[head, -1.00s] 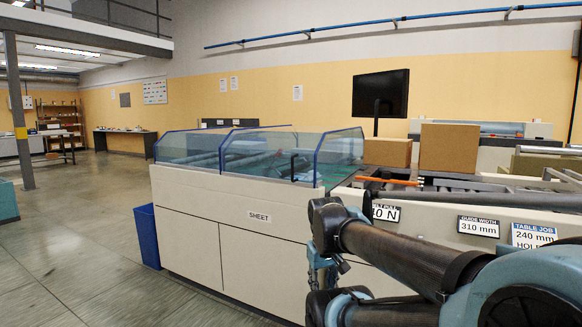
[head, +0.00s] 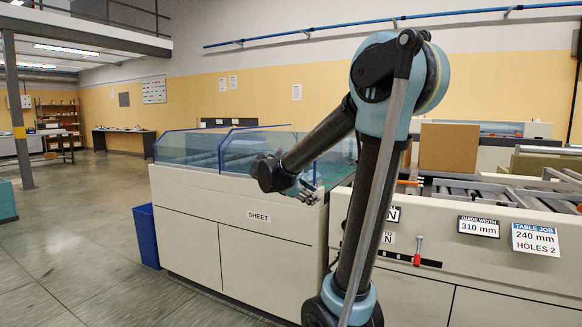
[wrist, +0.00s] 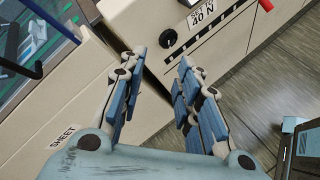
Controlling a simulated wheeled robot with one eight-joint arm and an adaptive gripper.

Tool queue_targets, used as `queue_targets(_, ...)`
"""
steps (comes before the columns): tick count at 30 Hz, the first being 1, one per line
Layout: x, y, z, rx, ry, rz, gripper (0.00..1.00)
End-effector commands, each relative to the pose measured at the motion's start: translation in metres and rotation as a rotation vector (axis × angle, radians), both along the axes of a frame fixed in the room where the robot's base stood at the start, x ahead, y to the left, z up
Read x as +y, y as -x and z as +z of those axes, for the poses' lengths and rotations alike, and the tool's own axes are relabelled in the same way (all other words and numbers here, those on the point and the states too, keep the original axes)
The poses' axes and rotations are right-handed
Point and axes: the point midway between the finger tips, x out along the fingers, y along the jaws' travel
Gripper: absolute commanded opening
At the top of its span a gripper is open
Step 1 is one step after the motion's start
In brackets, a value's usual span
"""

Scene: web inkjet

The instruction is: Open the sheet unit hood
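The sheet unit hood (head: 195,147) is a clear cover with blue edges on top of the white cabinet (head: 190,230) labelled SHEET. It looks shut. My arm crosses in front of its right end in the head view and hides part of it there. My gripper (head: 308,190) is beside the cabinet's upper right front corner, just below the hood. In the wrist view my gripper (wrist: 163,62) is open, with nothing between its fingers.
A machine with a GUIDE WIDTH sign (head: 478,227) adjoins the cabinet on the right. A red-handled lever (head: 417,252) sits on its front. A cardboard box (head: 448,148) stands on it. A blue bin (head: 146,236) stands left of the cabinet.

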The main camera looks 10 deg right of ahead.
Motion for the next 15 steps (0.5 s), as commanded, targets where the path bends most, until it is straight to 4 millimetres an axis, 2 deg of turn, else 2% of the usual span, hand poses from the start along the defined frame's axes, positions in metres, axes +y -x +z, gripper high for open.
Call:
queue_targets(1, 0.012, -0.018, 0.007, 0.015, 0.064, 0.043, 0.31)
queue_targets(6, 0.049, -0.069, 0.033, 0.071, 0.302, 0.169, 0.31)
queue_targets(10, 0.083, -0.103, 0.049, 0.111, 0.483, 0.245, 0.31)
queue_targets(15, 0.126, -0.133, 0.063, 0.153, 0.679, 0.306, 0.31)
